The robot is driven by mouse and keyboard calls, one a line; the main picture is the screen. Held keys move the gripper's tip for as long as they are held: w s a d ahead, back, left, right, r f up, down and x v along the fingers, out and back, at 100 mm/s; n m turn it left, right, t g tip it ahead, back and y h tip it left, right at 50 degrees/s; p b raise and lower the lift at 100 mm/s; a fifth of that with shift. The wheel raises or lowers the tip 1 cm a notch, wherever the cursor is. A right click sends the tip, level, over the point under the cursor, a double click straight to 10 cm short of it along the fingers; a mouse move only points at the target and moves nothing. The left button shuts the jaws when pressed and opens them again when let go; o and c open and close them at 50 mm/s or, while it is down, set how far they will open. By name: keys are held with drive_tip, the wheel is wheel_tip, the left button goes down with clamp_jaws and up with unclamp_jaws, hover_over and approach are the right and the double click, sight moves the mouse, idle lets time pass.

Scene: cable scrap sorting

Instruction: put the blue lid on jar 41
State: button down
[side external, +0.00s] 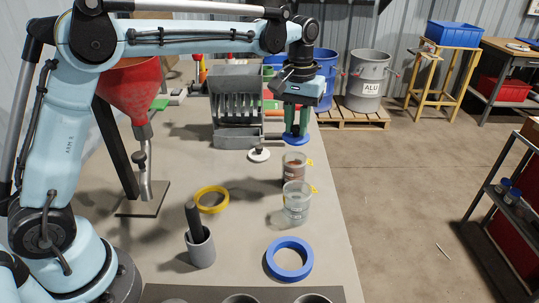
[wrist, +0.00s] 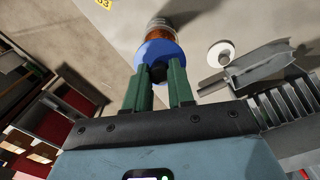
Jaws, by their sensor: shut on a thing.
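My gripper (side external: 295,133) has green fingers and is shut on the dark knob of the blue lid (side external: 295,141). In the wrist view the gripper (wrist: 158,76) holds the round blue lid (wrist: 155,50) by this knob. The lid is above the bench, close behind two clear jars in the side view. The farther jar (side external: 294,170) has reddish-brown contents and a yellow tag; it also shows in the wrist view (wrist: 160,28), partly hidden by the lid. The nearer jar (side external: 297,205) is clear with a yellow tag. I cannot read which jar is 41.
A white lid with a dark knob (side external: 259,155) lies left of the jars. A grey slotted machine (side external: 237,135) stands behind it. A yellow ring (side external: 212,208), a blue ring (side external: 272,262) and a grey cup (side external: 201,252) are nearer. The bench edge is close on the right.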

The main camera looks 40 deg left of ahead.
sight(296, 136)
drive_tip(key=shift+f, duration=2.7)
drive_tip(key=c, duration=0.9)
unclamp_jaws()
